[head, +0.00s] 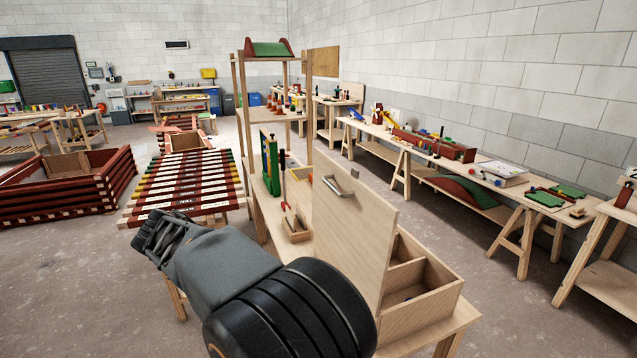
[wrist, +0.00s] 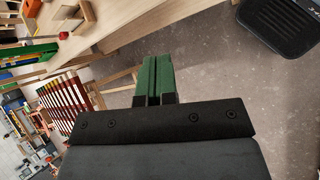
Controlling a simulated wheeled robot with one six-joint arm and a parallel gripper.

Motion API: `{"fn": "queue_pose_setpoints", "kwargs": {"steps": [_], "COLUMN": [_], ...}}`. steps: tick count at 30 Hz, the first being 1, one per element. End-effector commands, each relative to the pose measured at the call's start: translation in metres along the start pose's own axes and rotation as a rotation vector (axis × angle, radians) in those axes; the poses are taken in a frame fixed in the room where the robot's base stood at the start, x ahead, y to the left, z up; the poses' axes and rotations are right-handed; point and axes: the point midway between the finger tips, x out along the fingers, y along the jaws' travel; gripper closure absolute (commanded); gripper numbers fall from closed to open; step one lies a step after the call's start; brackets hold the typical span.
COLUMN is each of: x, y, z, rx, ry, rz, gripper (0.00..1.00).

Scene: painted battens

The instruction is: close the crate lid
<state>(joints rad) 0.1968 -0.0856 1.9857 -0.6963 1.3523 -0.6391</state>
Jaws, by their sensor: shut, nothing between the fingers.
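The wooden crate (head: 433,304) stands on a light wood bench at the lower right of the head view. Its lid (head: 352,222) stands upright and open along the crate's left side, with a metal handle (head: 338,187) near its top. Dividers split the inside; part of it is hidden behind the lid. My gripper (head: 150,232) is left of the crate and well apart from the lid, out past the bench's left side. In the wrist view its green fingers (wrist: 154,80) are together and empty.
On the bench beyond the lid stand a green panel (head: 270,165) and a small wooden block (head: 297,230). A tall shelf frame (head: 237,110) rises behind. A rack of painted battens (head: 185,185) stands at left. Bare floor (head: 60,270) lies at the lower left.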

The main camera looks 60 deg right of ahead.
Motion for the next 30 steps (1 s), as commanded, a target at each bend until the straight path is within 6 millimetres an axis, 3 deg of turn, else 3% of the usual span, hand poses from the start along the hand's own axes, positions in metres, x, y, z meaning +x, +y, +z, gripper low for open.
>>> {"fn": "queue_pose_setpoints", "kwargs": {"steps": [1, 3, 6, 10, 17, 30], "x": [0.002, 0.005, 0.007, 0.006, 0.012, 0.066], "y": [0.032, 0.067, 0.107, 0.139, 0.159, 0.166], "z": [0.015, 0.034, 0.058, 0.079, 0.100, 0.157], "rx": [-0.079, -0.183, -0.296, -0.386, -0.437, -0.439], "ry": [-0.125, -0.290, -0.494, -0.681, -0.805, -0.806], "rz": [0.014, 0.022, 0.002, -0.044, -0.091, -0.092], "gripper": [1.00, 1.00, 1.00, 1.00, 1.00, 1.00]}}
